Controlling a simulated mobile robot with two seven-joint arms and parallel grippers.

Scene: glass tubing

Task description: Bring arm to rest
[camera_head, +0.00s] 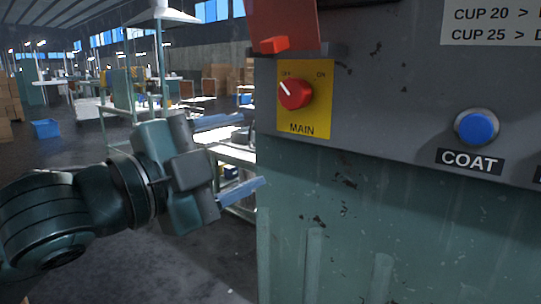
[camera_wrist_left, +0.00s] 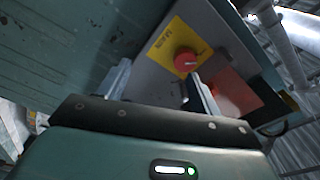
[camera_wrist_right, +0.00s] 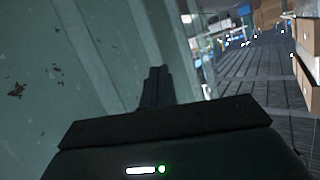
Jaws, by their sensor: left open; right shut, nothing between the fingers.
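My left gripper (camera_head: 252,152) is open and empty in the head view, to the left of the machine's panel. Its fingers are apart from the red MAIN knob (camera_head: 295,94) on its yellow plate (camera_head: 318,114). The knob's white mark points up and left. In the left wrist view the knob (camera_wrist_left: 186,62) shows beyond the two spread fingers (camera_wrist_left: 160,72). My right gripper (camera_wrist_right: 156,75) shows only in the right wrist view. It is shut with nothing in it, beside a green panel wall (camera_wrist_right: 60,70).
A red flap (camera_head: 283,22) sits above the MAIN knob. A blue COAT button (camera_head: 478,127) is on the grey panel at right. Below is the worn green cabinet front (camera_head: 400,225). Behind my left arm are benches, a blue bin (camera_head: 46,129) and open floor.

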